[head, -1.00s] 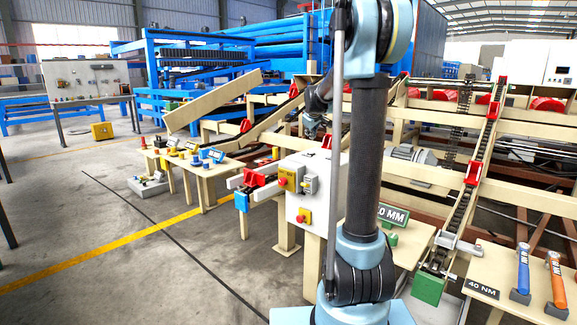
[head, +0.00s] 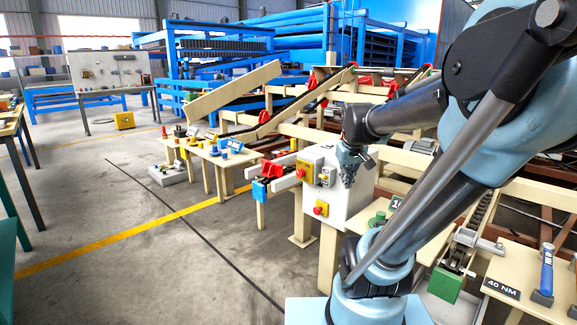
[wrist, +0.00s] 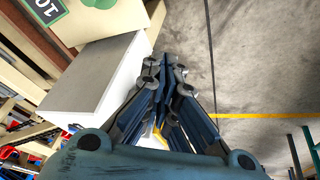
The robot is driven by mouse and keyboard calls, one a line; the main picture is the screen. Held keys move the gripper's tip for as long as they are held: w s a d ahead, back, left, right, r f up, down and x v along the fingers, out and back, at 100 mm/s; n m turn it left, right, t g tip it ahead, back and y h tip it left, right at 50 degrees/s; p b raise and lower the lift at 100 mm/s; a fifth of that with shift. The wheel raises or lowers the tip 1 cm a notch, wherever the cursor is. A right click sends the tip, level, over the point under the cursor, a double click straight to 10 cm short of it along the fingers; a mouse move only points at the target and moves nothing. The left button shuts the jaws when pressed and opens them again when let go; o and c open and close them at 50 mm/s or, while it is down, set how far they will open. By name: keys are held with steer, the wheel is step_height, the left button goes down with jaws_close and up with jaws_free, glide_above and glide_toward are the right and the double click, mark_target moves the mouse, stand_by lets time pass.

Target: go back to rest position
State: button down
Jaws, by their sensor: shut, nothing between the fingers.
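My gripper (head: 347,172) hangs from my arm in front of the white control box (head: 338,200), pointing down. In the wrist view my gripper (wrist: 165,70) has its fingers together with nothing between them. The top and one side of the white box (wrist: 90,75) show just left of the fingers. I cannot tell how wide the gap between the fingers and the box is. My arm covers much of the right side of the head view.
A small table with blue and yellow parts (head: 222,160) stands left of the control box. A table with a 40 NM sign (head: 503,289) and a blue-handled tool (head: 546,270) is at the right. Open floor (head: 130,240) with a yellow line lies at the left.

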steer(key=s+f+m+g, duration=0.1)
steer(key=s+f, duration=0.4)
steer(key=s, duration=0.3)
steer(key=s+f+m+g, duration=0.1)
steer(key=s+f, duration=0.5)
steer(key=s, duration=0.3)
steer(key=shift+a+m, duration=0.15)
steer(key=shift+m, duration=0.15)
steer(key=shift+w+f, duration=0.1)
steer(key=shift+w+f+g, duration=0.2)
steer(key=shift+w+g, duration=0.1)
steer(key=shift+w, duration=0.15)
steer(key=shift+s, duration=0.15)
